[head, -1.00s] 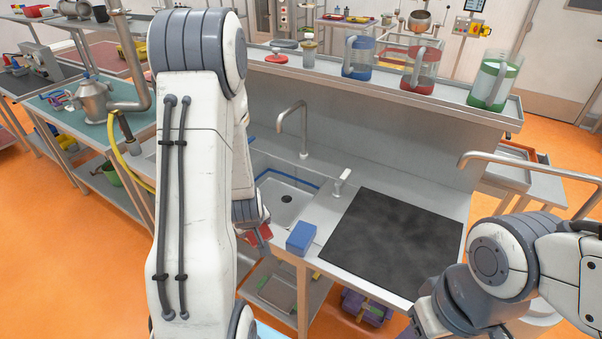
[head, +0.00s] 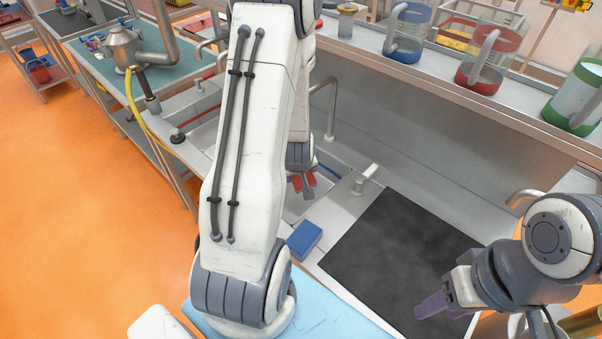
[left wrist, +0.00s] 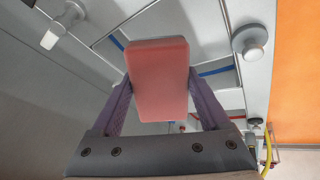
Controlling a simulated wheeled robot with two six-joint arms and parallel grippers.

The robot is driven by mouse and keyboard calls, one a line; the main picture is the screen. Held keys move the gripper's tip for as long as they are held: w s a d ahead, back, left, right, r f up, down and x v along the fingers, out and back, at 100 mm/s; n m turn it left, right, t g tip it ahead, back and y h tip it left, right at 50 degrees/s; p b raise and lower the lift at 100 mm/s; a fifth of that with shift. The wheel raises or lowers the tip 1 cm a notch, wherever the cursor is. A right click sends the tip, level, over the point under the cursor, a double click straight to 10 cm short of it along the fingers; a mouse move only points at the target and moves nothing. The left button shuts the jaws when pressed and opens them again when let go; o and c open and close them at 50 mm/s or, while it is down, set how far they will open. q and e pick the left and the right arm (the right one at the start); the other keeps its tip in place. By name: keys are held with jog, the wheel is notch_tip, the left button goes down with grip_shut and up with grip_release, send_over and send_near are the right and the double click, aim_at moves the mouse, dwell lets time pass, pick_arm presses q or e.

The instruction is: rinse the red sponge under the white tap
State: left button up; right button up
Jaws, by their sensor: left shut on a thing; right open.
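The red sponge (left wrist: 160,80) is clamped between the two fingers of my left gripper (left wrist: 160,95) in the left wrist view. In the head view my left gripper (head: 303,185), partly hidden by my arm, holds it over the blue-lined sink basin (head: 328,183). A small white tap or lever (head: 365,179) stands at the basin's right rim; it also seems to show in the left wrist view (left wrist: 60,27). A steel gooseneck spout (head: 331,112) rises behind the basin. I see no water running. My right gripper (head: 433,306) is open and empty above the dark mat.
A blue sponge or block (head: 305,239) lies on the counter in front of the basin. A dark mat (head: 395,245) covers the counter to the right. Jugs with blue (head: 405,45), red (head: 481,78) and green (head: 570,110) bands stand on the raised shelf behind.

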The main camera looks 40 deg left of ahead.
pick_arm(q)
jog(key=w+a+f+p, duration=0.1)
jog(key=w+a+f, duration=0.1)
jog(key=w+a, duration=0.5)
jog(key=shift+w+f, duration=0.3)
jog(key=shift+w, duration=1.35)
